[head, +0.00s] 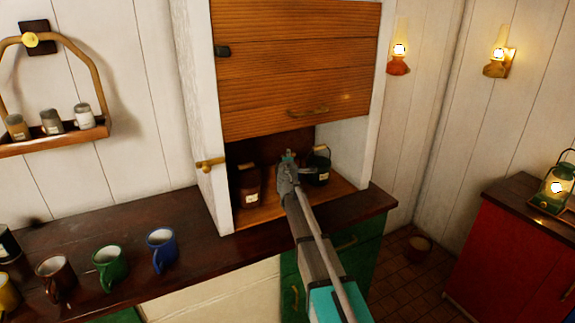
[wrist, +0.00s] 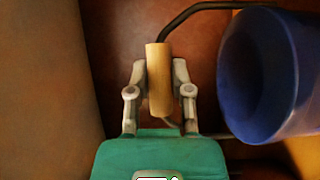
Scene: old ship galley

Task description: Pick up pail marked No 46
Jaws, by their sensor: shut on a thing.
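My gripper (head: 288,158) reaches into the open cupboard between two pails. In the wrist view my gripper (wrist: 159,85) is shut on a pale wooden bail grip (wrist: 158,75) with a dark wire running off to the right. A blue, round vessel (wrist: 265,80) stands close on its right, with its open mouth partly in view. I cannot tell for sure which pail the grip belongs to. In the head view a dark pail (head: 319,172) with a light label is right of the gripper, and a brown pail (head: 248,186) is on the left. The label numbers are unreadable.
The cupboard's slatted shutter (head: 300,65) is raised above the arm, and its white side walls bound the opening. Several mugs, including a blue mug (head: 161,250), stand on the dark counter (head: 190,222) at left. A green lantern (head: 557,186) stands on the red cabinet at right.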

